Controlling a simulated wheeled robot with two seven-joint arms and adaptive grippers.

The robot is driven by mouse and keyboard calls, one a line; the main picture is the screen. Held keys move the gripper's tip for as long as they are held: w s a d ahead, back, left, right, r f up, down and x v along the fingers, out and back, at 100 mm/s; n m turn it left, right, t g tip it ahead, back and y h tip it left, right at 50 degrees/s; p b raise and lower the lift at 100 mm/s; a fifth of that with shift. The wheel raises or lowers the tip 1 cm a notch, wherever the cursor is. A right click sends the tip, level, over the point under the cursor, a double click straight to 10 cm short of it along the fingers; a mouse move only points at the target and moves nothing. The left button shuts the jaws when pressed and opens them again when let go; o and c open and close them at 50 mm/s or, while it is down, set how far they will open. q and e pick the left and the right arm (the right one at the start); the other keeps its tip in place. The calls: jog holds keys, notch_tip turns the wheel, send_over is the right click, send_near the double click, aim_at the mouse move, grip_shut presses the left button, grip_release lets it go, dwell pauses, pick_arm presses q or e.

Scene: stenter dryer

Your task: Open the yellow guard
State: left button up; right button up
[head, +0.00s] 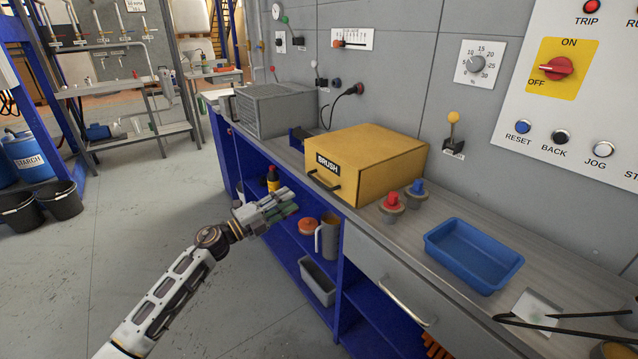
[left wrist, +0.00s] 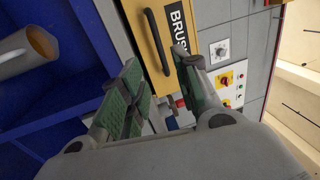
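The yellow guard (head: 372,160) is a box-shaped cover labelled BRUSH, standing closed on the grey bench. Its black handle (head: 324,185) is on the front face, below the label. My left gripper (head: 288,202) is in front of the bench edge, to the left of and a little lower than the handle, apart from it. In the left wrist view, my left gripper (left wrist: 157,62) has its green-padded fingers spread with nothing between them. The handle (left wrist: 157,42) shows beyond the fingertips, in line with the gap. My right gripper is not in view.
A grey ribbed box (head: 275,110) stands left of the guard. Red and blue knobs (head: 392,202) and a blue tray (head: 473,255) lie to its right. Below are blue shelves with a mug (head: 328,236) and a drawer handle (head: 406,302).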

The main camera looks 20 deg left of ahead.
aim_at(319, 182)
pick_arm(q)
jog(key=shift+b+x, duration=0.3)
jog(key=shift+x, duration=5.8)
jog(key=shift+f, duration=0.1)
jog(key=shift+c, duration=0.5)
grip_shut()
